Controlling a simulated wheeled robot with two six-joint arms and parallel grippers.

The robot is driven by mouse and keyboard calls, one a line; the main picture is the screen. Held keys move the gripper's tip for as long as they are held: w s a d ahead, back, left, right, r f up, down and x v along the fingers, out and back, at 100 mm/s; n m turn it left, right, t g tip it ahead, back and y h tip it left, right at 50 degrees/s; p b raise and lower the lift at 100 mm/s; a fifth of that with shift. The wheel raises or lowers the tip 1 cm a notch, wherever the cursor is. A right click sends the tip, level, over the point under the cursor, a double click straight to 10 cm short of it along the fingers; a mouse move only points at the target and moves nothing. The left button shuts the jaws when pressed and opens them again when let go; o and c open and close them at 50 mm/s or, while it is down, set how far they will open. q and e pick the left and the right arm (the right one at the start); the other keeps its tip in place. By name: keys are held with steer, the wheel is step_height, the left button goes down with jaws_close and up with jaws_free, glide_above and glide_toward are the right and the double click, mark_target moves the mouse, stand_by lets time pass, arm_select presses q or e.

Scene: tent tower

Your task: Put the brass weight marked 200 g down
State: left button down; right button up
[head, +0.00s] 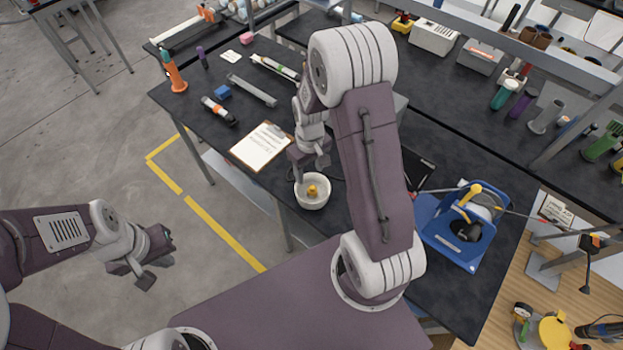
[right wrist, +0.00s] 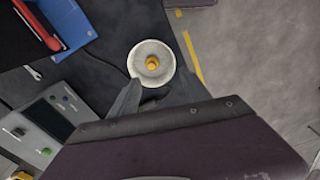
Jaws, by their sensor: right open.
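The small brass weight (head: 312,190) stands in a round white dish (head: 313,205) near the front edge of the dark bench. In the right wrist view the weight (right wrist: 152,63) sits about mid-dish, inside the pale rim (right wrist: 136,58). Its marking is too small to read. My right gripper (head: 311,176) is open just above the dish, with its fingers apart and nothing between them; it also shows in the right wrist view (right wrist: 155,84), short of the weight. My left gripper (head: 160,259) is out over the floor at left, fingers apart and empty.
A clipboard (head: 262,147) lies left of the dish. A blue device (head: 455,238) stands to the right on the bench.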

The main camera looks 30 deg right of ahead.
steer(key=s+a+r+m+t, duration=0.1)
steer(key=s+a+r, duration=0.25)
steer(key=s, duration=0.25)
steer(key=s+a+r+m, duration=0.1)
steer(key=s+a+r, duration=0.1)
steer(key=s+r, duration=0.25)
arm_select(q)
step_height(320, 180, down, 11)
steer(key=b, duration=1.1)
arm_select(e)
step_height(320, 180, down, 12)
steer(key=shift+r, duration=0.15)
arm_select(q)
steer(key=shift+s+a, duration=0.1)
steer(key=shift+s, duration=0.15)
arm_select(e)
steer(key=shift+s, duration=0.15)
